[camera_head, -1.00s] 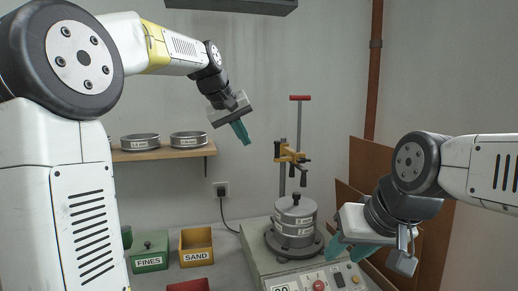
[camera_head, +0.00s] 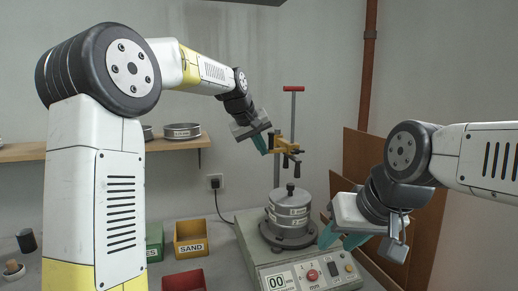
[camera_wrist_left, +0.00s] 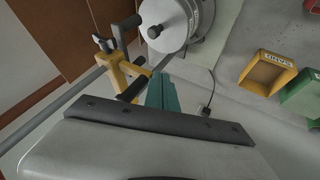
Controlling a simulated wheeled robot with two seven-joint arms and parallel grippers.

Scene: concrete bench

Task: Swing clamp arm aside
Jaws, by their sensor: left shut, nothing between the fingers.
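The yellow clamp arm (camera_head: 285,146) with black handles sits on an upright post, above the sieve stack (camera_head: 290,212) on the shaker (camera_head: 310,268). My left gripper (camera_head: 262,145) is shut and empty, just left of the clamp arm. In the left wrist view its teal fingers (camera_wrist_left: 162,94) are beside the yellow clamp arm (camera_wrist_left: 117,68); I cannot tell whether they touch. The stack's lid (camera_wrist_left: 165,25) shows beyond them. My right gripper (camera_head: 342,238) is open and empty, low at the stack's right.
A red-topped post (camera_head: 293,89) rises behind the clamp. A yellow SAND bin (camera_head: 191,238), a green bin (camera_head: 155,242) and a red bin (camera_head: 184,281) stand left of the shaker. A wall shelf (camera_head: 175,144) holds sieves. A brown panel (camera_head: 362,172) stands at the right.

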